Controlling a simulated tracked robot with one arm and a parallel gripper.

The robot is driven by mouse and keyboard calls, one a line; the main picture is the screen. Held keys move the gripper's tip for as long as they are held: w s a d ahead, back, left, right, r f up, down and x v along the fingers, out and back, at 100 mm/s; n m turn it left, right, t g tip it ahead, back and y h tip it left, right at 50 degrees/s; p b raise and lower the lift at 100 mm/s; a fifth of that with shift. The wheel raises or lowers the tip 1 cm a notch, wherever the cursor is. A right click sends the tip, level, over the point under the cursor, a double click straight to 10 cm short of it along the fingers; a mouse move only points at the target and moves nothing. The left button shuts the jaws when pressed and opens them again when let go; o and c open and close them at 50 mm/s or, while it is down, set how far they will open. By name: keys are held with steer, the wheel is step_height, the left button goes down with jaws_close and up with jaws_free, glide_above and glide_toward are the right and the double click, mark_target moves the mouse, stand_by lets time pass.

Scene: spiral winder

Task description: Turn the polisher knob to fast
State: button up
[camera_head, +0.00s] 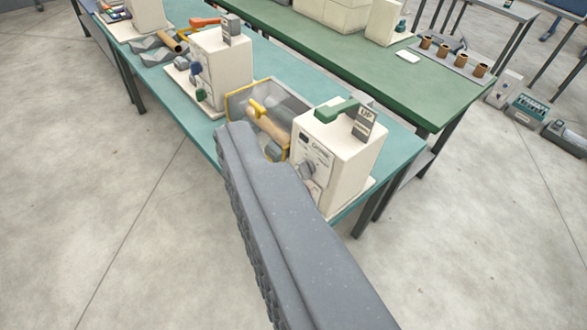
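A cream boxy machine (346,155) with a green handle on top stands at the near right end of the teal bench. Its front panel carries a grey round knob (308,170), a dark switch and small markings too small to read. I cannot tell which setting the knob points to, nor confirm from lettering that this is the polisher. My gripper (262,158) is a long grey shape reaching up from the bottom edge.
A clear-sided case with a yellow frame (236,103) adjoins the machine on the left. A second cream machine (222,62) stands farther left on the teal bench (395,140). A green bench (330,50) runs behind.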

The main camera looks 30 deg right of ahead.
steer(key=w+a+r+m+t+y+b, duration=0.1)
steer(key=w+a+m+t, duration=0.15)
steer(key=w, duration=0.55)
steer(key=w+a+m+t+y+b, duration=0.1)
steer(key=w+a+t+y+b, duration=0.15)
steer(key=w, duration=0.65)
steer(key=w+d+f+m+h, duration=0.2)
steer(key=w+f+m+h, duration=0.25)
steer(key=w, duration=0.45)
steer(key=w+d+f+m+g+h+b, duration=0.1)
steer(key=w+d+f+m+h, duration=0.25)
steer(key=f, duration=0.35)
steer(key=w+d+f+m+g+h+b, duration=0.1)
steer(key=w+d+f+m+h, duration=0.1)
steer(key=w+f+m+h, duration=0.3)
steer(key=m+g+h+b, duration=0.3)
steer(key=m+g+h, duration=0.5)
steer(key=g, duration=0.4)
glide_toward(305, 169)
steer(key=b+x, duration=0.2)
steer(key=x, duration=0.6)
steer(key=shift+w+f, duration=0.2)
steer(key=shift+f, duration=0.2)
steer(key=shift+d+n, duration=0.1)
steer(key=shift+n, duration=0.15)
